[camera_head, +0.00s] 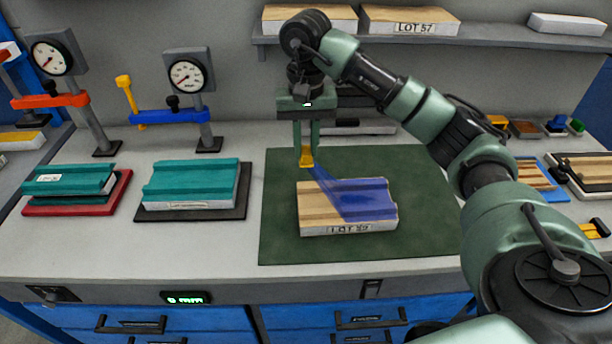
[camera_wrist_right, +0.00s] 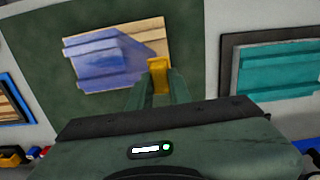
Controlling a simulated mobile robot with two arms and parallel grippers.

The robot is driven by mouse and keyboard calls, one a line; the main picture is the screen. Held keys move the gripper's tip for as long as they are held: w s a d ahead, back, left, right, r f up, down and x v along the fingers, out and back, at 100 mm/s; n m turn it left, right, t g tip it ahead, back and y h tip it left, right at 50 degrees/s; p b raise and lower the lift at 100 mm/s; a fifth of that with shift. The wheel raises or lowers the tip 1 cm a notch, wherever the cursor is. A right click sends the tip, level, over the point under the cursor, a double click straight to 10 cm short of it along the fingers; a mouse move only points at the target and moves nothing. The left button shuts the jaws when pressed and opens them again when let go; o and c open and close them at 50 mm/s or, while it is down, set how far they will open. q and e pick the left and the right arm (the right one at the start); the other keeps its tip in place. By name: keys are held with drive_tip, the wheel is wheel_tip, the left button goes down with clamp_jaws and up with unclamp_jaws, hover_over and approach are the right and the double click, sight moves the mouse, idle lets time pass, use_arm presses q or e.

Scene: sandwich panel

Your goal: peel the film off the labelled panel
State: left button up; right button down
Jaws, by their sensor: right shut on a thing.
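The wood-grain panel (camera_head: 315,215) with a "LOT" label on its front edge lies on a green mat (camera_head: 425,235) in the middle of the bench. Blue film (camera_head: 365,200) covers its right part, while its left part shows bare wood. A strip of the film rises from the panel to a yellow tab (camera_head: 306,158). My right gripper (camera_head: 306,148) is shut on the tab above the panel's back edge. The wrist view shows the tab (camera_wrist_right: 158,75) between the fingers, beside the panel (camera_wrist_right: 150,28) and film (camera_wrist_right: 105,57). My left gripper is out of view.
Two teal-topped panels (camera_head: 190,182) (camera_head: 70,180) lie on the left, near stands with dial gauges (camera_head: 188,74) (camera_head: 52,56). Wooden panels, one marked "LOT 57" (camera_head: 410,20), sit on the shelf above. Small trays and blocks (camera_head: 530,128) lie at the right.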

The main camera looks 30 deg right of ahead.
sight(308, 150)
wheel_tip(308, 150, up, 6)
drive_tip(key=shift+f+p, duration=0.15)
drive_tip(key=shift+p, duration=0.3)
drive_tip(key=shift+s+d+f+b, duration=0.1)
drive_tip(key=shift+d+f+b, duration=0.15)
drive_tip(key=shift+b, duration=0.15)
drive_tip(key=s+d+f+b, duration=0.2)
drive_tip(key=d+f+b, duration=0.2)
drive_tip(key=f+b, duration=0.2)
wheel_tip(308, 150, down, 3)
drive_tip(key=shift+s+r+b, duration=0.1)
drive_tip(key=shift+s+b, duration=0.1)
drive_tip(key=shift+b, duration=0.15)
drive_tip(key=s+d+r, duration=0.2)
drive_tip(key=s+d, duration=0.4)
drive_tip(key=d, duration=0.4)
drive_tip(key=shift+d+r+p, duration=0.25)
drive_tip(key=shift+r+p, duration=0.1)
idle(0.7)
